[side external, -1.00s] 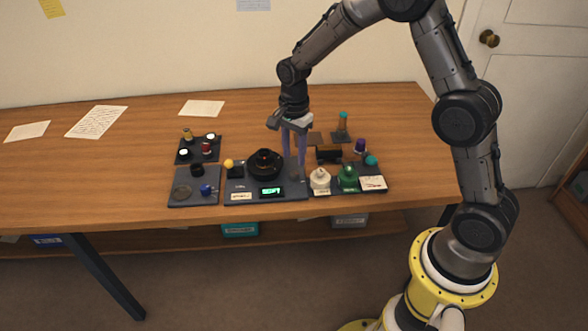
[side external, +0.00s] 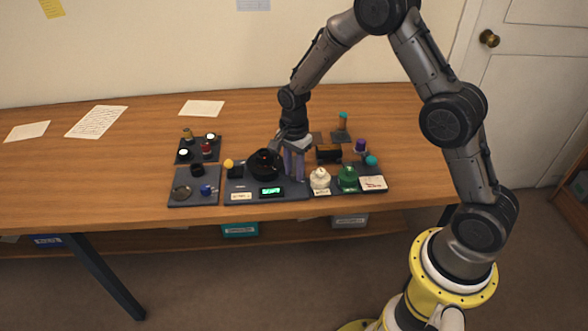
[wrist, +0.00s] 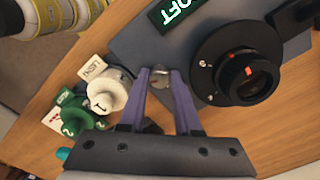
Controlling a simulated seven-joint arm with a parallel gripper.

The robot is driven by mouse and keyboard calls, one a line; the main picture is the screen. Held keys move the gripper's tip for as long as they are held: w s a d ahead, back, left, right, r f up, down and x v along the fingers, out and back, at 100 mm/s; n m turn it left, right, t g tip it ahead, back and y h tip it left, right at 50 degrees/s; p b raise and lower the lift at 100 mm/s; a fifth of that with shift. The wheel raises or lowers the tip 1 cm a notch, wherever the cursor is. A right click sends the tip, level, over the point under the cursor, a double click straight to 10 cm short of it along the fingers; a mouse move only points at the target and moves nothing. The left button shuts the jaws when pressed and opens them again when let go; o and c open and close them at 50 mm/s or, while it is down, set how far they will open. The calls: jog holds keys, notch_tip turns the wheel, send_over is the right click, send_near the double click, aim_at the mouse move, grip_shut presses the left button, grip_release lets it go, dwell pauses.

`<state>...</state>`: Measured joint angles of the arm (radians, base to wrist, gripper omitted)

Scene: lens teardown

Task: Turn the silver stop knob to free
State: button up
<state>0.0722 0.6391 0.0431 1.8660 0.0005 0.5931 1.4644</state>
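The small silver stop knob (wrist: 160,76) sits on the dark plate beside the black lens. In the wrist view it lies between my fingertips. My gripper (side external: 293,177) points down at the right part of the plate; it also shows in the wrist view (wrist: 161,84). Its two purple fingers stand apart, one on each side of the knob. I cannot tell whether they touch it. In the side view the fingers hide the knob. The black lens (side external: 264,164) stands left of my fingers; the wrist view shows it at the right (wrist: 240,75).
A white knob (side external: 320,179) and a green knob (side external: 347,179) stand close to the right of my fingers. A lit green display (side external: 271,191) is at the plate's front. A black block (side external: 329,153) stands behind. The table's left half is mostly clear.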

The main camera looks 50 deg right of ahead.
jog(key=shift+n, duration=0.4)
grip_shut()
jog(key=n, duration=1.2)
jog(key=shift+n, duration=0.4)
jog(key=n, duration=0.5)
jog(key=shift+d, duration=0.1)
jog(key=shift+r+n, duration=0.1)
jog(key=shift+n, duration=2.3)
jog(key=o, duration=0.7)
grip_release()
